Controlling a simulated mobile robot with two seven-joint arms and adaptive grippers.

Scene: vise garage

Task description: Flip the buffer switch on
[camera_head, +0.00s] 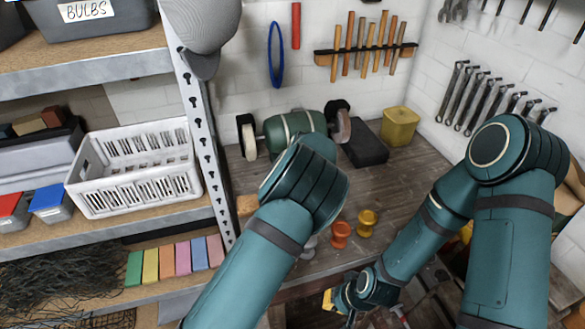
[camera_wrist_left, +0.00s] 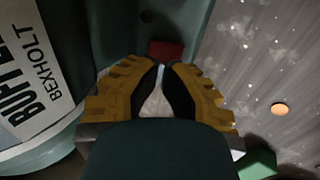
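The green buffer (camera_head: 297,124) stands on the workbench against the back wall, with a wheel at each side. In the left wrist view its curved body carries a white label (camera_wrist_left: 30,70) reading "BEXHOLT". A red switch (camera_wrist_left: 166,50) shows in a dark recess just beyond my left fingertips. My left gripper (camera_wrist_left: 163,68) has its yellow-padded fingers brought together at the tips, with nothing seen between them. Contact with the switch cannot be told. My left arm hides this gripper in the head view. My right gripper (camera_head: 338,301) hangs low near the bench's front edge, its opening unclear.
Orange (camera_head: 341,234) and yellow (camera_head: 366,223) spool-like pieces stand on the bench beside my left arm. A black block (camera_head: 364,145) and a yellow container (camera_head: 400,126) are right of the buffer. Shelving with a white basket (camera_head: 135,168) borders the left.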

